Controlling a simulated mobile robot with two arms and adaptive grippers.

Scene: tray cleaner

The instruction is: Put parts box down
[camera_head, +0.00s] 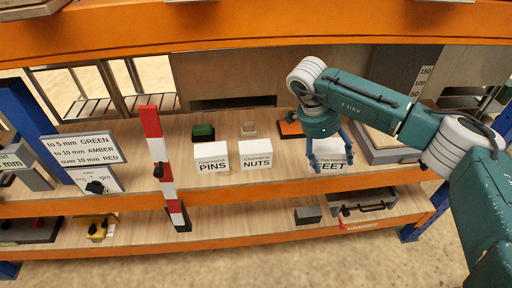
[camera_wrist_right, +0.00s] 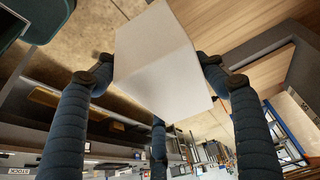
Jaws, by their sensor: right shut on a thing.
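My right gripper (camera_head: 332,165) is above the upper shelf's front edge at the right, its fingers pointing down. In the right wrist view its dark fingers close around a pale, blank box-like piece (camera_wrist_right: 165,65) with two faces showing. In the head view a white piece lettered FEET (camera_head: 330,151) shows between and behind the fingers; I cannot tell whether it is the held piece or a label behind it. Whether the held piece touches the shelf is also unclear. My left gripper is not in view.
A red-and-white post (camera_head: 161,160) stands farther left. The lower shelf holds a grey case (camera_head: 365,203).

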